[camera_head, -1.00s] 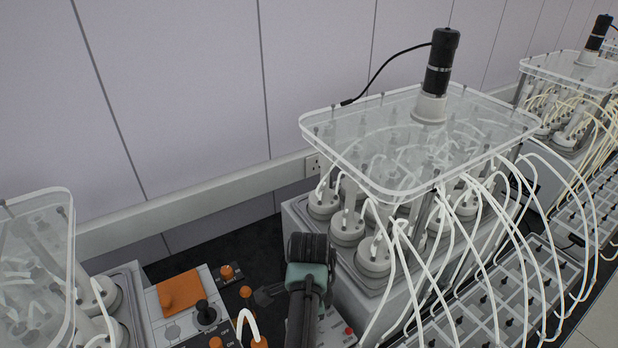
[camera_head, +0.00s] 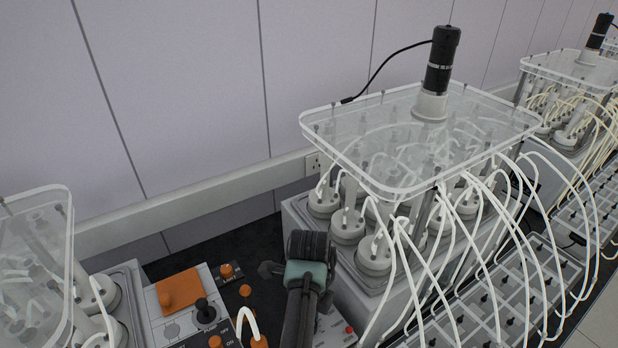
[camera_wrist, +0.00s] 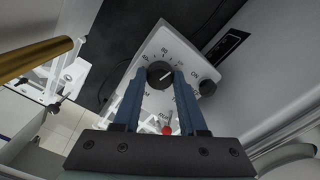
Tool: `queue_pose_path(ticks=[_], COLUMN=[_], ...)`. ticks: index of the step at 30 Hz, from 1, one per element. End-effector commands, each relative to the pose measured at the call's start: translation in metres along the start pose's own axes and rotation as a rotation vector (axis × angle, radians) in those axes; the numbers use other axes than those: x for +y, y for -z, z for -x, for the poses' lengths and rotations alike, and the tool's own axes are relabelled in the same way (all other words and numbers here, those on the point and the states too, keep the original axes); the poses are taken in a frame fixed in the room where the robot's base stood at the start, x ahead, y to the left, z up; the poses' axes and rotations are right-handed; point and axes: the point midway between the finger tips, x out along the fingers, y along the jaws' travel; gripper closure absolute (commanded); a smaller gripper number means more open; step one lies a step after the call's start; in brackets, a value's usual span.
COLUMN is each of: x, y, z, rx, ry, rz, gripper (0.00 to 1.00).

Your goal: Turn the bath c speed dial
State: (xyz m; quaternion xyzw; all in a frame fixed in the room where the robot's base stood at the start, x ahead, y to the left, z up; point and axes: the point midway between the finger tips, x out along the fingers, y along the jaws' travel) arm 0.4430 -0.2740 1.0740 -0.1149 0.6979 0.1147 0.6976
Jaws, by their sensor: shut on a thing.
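The speed dial (camera_wrist: 160,74) is a round black knob with a pale pointer line on a white control panel (camera_wrist: 178,48), with printed marks around it. My gripper (camera_wrist: 161,79) has its two blue fingers on either side of the dial, shut on it. In the head view, my wrist and arm cover the dial and most of its panel. Only a corner of the panel with a red button (camera_head: 349,330) shows there.
A second black knob (camera_wrist: 207,87) marked ON sits right of the dial, and the red button (camera_wrist: 167,130) is below it. A reactor bath (camera_head: 352,280) with white tubes stands close on the right.

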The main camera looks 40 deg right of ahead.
Motion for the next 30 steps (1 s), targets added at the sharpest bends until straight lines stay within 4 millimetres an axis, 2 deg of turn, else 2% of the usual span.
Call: queue_pose_path(ticks=[14,15,19,30], x=[-0.0007,-0.0007,-0.0005,-0.0007], y=[0.0007,0.0007,0.0005,-0.0002], z=[0.0007,0.0007,0.0006,0.0039], rx=[0.001,0.001,0.000,-0.001], ry=[0.002,0.002,0.001,0.002], rz=[-0.015,-0.015,-0.014,-0.013], gripper=[1.00,0.53,0.30,0.29])
